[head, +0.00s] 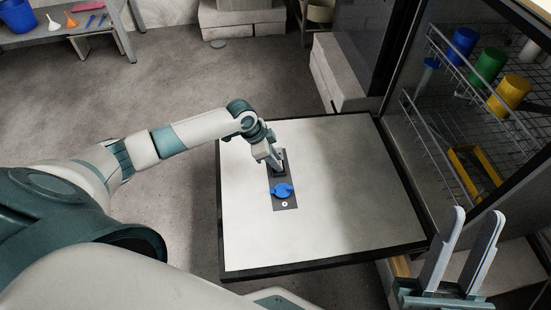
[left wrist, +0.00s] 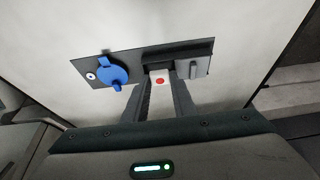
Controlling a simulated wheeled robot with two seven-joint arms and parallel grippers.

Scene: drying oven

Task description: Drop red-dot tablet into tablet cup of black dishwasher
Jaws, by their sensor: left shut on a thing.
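My left gripper (head: 275,164) reaches down over the dispenser on the open dishwasher door (head: 340,200). In the left wrist view its fingers are shut on a white tablet with a red dot (left wrist: 160,80). The tablet is at the near edge of a dark recess, the tablet cup (left wrist: 157,67); I cannot tell whether it touches the cup. A grey flap (left wrist: 197,69) lies right of the cup. In the head view my gripper largely hides the tablet and cup. My right gripper (head: 477,214) is open and empty at the lower right, apart from the door.
A blue knob (head: 281,190) sits beside the cup on the dark dispenser plate (head: 286,206). The rest of the white door panel is bare. At the right, a wire rack (head: 450,125) holds blue, green and yellow cups. A bench with a blue bucket (head: 14,16) stands far left.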

